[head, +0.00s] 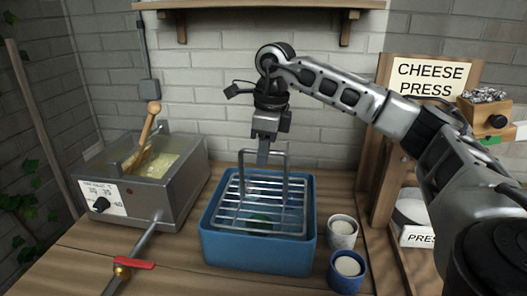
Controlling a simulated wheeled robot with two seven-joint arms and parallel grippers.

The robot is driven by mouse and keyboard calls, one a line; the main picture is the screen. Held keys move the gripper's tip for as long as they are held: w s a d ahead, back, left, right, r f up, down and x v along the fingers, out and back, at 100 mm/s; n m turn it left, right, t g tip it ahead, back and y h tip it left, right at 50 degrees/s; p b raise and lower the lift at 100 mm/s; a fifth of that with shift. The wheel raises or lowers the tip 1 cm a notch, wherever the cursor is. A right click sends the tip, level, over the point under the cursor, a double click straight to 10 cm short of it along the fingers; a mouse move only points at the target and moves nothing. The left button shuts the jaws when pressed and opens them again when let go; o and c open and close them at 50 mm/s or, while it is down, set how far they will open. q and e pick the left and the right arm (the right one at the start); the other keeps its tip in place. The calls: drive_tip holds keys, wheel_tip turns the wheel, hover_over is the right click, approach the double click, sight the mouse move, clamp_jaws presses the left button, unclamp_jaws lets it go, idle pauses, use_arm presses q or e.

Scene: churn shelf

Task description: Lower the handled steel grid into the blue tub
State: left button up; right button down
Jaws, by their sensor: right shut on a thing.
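The handled steel grid (259,210) is a rack of bars with a tall loop handle. It shows at the opening of the blue tub (258,252), lying roughly level within the tub's rim. I cannot tell whether it rests on anything below. My right gripper (264,158) is above the tub, pointing down and shut on the top of the grid's handle. Something green shows between the bars inside the tub. My left gripper is not in view.
A steel vat (160,185) with a wooden paddle and a red-handled tap (134,264) stands at left. Two small cups, one pale (342,235) and one blue (347,273), stand close to the tub's right side. A cheese press (420,215) is at right. A shelf (260,4) hangs above.

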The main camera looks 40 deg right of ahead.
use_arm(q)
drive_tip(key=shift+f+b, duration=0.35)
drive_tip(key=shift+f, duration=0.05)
use_arm(e)
drive_tip(key=shift+f, duration=0.45)
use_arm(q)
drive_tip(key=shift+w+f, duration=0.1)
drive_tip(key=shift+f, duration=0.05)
use_arm(e)
drive_tip(key=shift+f, duration=0.4)
use_arm(q)
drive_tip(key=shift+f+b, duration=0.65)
drive_tip(key=shift+b, duration=0.9)
use_arm(e)
drive_tip(key=shift+f, duration=2.1)
